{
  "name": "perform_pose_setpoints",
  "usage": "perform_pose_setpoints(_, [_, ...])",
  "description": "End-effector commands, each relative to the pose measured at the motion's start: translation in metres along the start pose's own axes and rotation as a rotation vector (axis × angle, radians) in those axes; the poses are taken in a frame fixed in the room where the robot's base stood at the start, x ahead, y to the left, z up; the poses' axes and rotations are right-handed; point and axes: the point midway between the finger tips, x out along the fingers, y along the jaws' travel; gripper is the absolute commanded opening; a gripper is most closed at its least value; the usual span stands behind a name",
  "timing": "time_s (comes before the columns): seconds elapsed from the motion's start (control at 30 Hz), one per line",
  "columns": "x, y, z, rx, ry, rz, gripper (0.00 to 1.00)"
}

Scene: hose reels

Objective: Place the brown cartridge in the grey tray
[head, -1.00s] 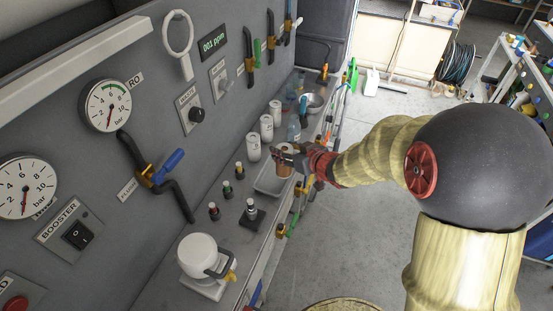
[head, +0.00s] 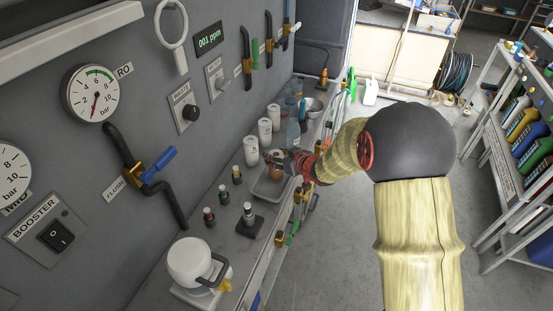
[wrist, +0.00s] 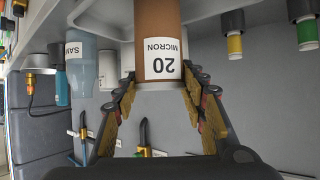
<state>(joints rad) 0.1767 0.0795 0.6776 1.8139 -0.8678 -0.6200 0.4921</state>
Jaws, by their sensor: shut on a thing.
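The brown cartridge (wrist: 158,40) has a white label reading "20 MICRON", upside down in the wrist view. My gripper (wrist: 160,88) is shut on its white-labelled end, with one finger on each side. In the head view my gripper (head: 290,162) is over the far end of the grey tray (head: 268,190), and the brown cartridge (head: 275,157) shows at its fingertips. The tray is shallow and sits on the narrow counter. The near part of the tray that I can see is empty. I cannot tell whether the cartridge touches the tray.
White cartridges (head: 265,131) stand along the panel behind the tray. Small capped bottles (head: 223,194) and a dark stand (head: 249,222) are nearer. A clear bottle (head: 293,133) and a metal bowl (head: 314,106) stand beyond. Hoses and valves hang along the counter's front edge.

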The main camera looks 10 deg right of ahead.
Motion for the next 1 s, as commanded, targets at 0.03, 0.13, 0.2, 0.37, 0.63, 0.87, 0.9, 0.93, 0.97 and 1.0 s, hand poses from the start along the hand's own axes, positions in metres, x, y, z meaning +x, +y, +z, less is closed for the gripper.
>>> perform_pose_setpoints(0.03, [0.0010, 0.0005, -0.0001, -0.001, 0.004, 0.001, 0.00])
perform_pose_setpoints(0.13, [0.0002, 0.0005, -0.0016, -0.001, 0.004, 0.001, 0.00])
perform_pose_setpoints(0.2, [0.0000, 0.0005, -0.0018, -0.001, 0.004, 0.001, 0.00])
perform_pose_setpoints(0.37, [0.0018, 0.0004, 0.0016, 0.000, 0.004, 0.000, 0.00])
perform_pose_setpoints(0.63, [0.0015, 0.0002, 0.0019, 0.000, 0.002, 0.000, 0.56])
perform_pose_setpoints(0.87, [0.0014, 0.0003, 0.0018, 0.000, 0.002, 0.000, 0.60])
perform_pose_setpoints(0.9, [0.0014, 0.0003, 0.0018, 0.000, 0.002, 0.000, 0.60])
perform_pose_setpoints(0.93, [0.0014, 0.0002, 0.0017, 0.000, 0.002, 0.000, 0.60])
perform_pose_setpoints(0.97, [0.0013, 0.0003, 0.0015, -0.001, 0.002, 0.000, 0.60])
perform_pose_setpoints(1.0, [0.0007, 0.0003, 0.0003, -0.001, 0.003, 0.000, 0.60])
